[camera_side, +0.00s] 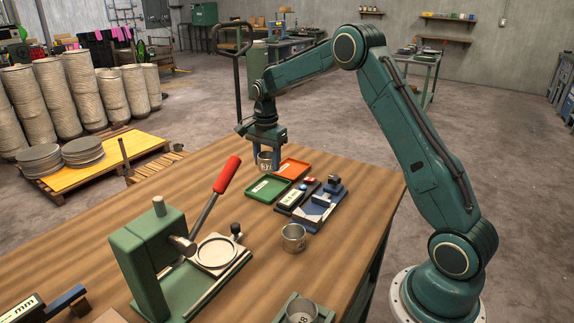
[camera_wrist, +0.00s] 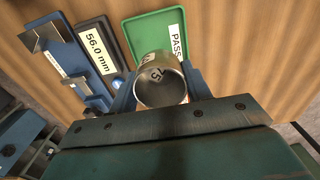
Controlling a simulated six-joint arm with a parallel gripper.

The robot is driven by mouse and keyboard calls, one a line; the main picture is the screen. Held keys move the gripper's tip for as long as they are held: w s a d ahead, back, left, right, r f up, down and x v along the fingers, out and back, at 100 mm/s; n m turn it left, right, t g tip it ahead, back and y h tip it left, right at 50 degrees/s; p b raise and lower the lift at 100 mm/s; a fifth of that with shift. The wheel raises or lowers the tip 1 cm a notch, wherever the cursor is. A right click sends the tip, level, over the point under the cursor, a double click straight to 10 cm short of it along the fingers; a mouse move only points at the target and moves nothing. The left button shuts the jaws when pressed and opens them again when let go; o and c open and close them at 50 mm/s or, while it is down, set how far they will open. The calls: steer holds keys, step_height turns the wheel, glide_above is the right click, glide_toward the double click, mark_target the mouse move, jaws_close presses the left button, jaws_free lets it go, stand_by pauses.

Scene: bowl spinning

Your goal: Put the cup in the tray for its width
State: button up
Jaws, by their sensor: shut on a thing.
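My gripper (camera_side: 266,153) is shut on a metal cup (camera_side: 265,163) and holds it beside the trays, near the table's far edge. In the wrist view the cup (camera_wrist: 162,82) sits between the blue fingers, its open end facing the camera; its number is hard to read. A green tray (camera_side: 262,198) lies near the cup; in the wrist view this tray (camera_wrist: 146,20) has a PASS label. An orange tray (camera_side: 295,165) lies behind it. A blue gauge (camera_side: 322,207) stands to the right; its display (camera_wrist: 95,52) reads 56.0 mm. Its jaws (camera_wrist: 85,85) hold no cup.
A second metal cup (camera_side: 293,238) stands on the wooden table (camera_side: 200,205). A green press (camera_side: 150,255) with a red-handled lever (camera_side: 227,174) stands at the front left. Bare table lies left of the trays.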

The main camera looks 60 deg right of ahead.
mark_target(268, 189)
steer(key=shift+f, duration=3)
steer(key=shift+f, duration=0.35)
steer(key=o, duration=1.1)
steer(key=shift+r, duration=0.15)
steer(key=shift+r, duration=3.85)
steer(key=shift+r, duration=0.1)
